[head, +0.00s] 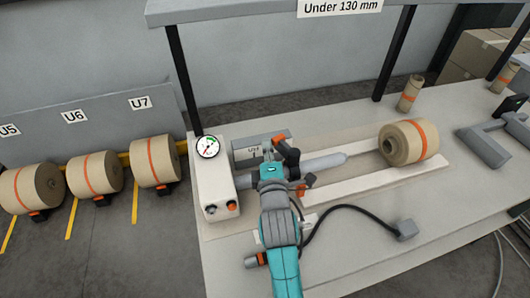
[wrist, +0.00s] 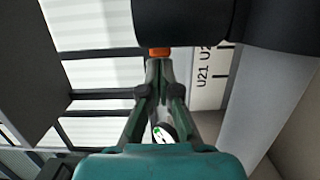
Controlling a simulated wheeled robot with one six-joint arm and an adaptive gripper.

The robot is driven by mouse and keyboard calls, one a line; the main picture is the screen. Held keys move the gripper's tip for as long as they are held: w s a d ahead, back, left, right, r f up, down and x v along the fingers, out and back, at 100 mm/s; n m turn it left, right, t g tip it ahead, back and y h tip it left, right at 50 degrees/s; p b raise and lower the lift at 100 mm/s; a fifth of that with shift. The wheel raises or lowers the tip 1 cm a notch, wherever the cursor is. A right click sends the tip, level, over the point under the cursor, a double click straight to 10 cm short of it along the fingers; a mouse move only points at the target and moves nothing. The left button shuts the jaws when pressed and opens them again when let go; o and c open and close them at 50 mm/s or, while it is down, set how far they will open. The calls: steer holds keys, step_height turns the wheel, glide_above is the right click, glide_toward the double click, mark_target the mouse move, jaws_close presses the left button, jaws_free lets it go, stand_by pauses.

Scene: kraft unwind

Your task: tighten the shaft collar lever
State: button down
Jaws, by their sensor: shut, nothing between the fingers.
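A grey shaft (head: 325,163) sticks out to the right from the unwind stand on the table. Black and orange parts around the collar (head: 288,157) sit on the shaft close to the end of my arm, which partly covers them. I cannot tell the lever apart from its neighbours there. In the wrist view the fingers of my gripper (wrist: 158,68) are together with nothing between them. An orange piece (wrist: 159,51) shows right at the fingertips, under a large black rounded part (wrist: 200,22). Whether the fingers touch it cannot be told.
A white box with a gauge (head: 208,147) stands left of the shaft. A kraft roll (head: 408,142) lies to the right on the table (head: 340,240), near a grey fixture (head: 485,147). A black cable (head: 355,208) loops across the front.

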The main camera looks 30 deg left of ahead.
steer(key=shift+w+a, duration=0.1)
steer(key=shift+w, duration=0.75)
stand_by(1.4)
